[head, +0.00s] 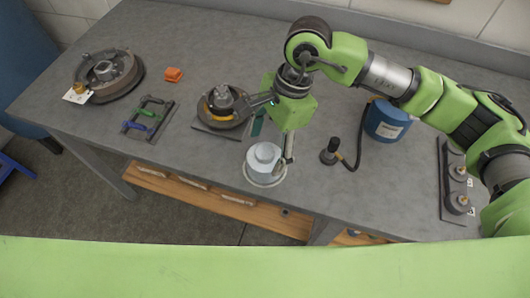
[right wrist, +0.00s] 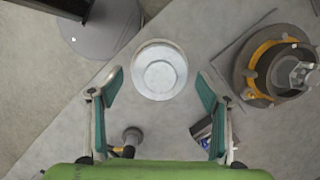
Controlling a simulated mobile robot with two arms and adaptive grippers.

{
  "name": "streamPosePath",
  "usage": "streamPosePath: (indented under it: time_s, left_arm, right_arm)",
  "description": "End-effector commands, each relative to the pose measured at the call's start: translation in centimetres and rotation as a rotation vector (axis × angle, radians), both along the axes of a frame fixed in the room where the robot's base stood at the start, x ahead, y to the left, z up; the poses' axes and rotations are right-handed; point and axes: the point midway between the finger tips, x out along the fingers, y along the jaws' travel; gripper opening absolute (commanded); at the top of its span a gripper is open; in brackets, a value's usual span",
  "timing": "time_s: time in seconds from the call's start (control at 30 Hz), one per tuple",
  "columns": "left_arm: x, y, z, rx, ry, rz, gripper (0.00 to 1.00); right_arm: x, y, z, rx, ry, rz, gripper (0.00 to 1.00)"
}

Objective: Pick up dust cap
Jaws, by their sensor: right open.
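The dust cap (head: 263,158) is a round, silver, stepped cap with a wide rim. It sits on the grey workbench (head: 330,200) near the front edge. In the right wrist view the dust cap (right wrist: 160,72) shows from above, upper middle. My right gripper (head: 273,128) is over the cap, and one finger overlaps the cap's right side in the head view. In the right wrist view the right gripper (right wrist: 160,88) is open, with teal fingers apart on either side, and the cap shows between and slightly beyond the tips. Contact is not visible. My left gripper is not in view.
A hub with a yellow ring (head: 222,103) stands left of the cap. A black nozzle with a hose (head: 330,152) and a blue canister (head: 386,121) are to the right.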

Motion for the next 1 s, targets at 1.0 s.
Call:
streamPosePath:
  time_s: [1.0]
  left_arm:
    - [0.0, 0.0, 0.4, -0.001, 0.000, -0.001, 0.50]
  right_arm:
    - [-0.1, 0.5, -1.0, 0.001, -0.003, -0.001, 0.41]
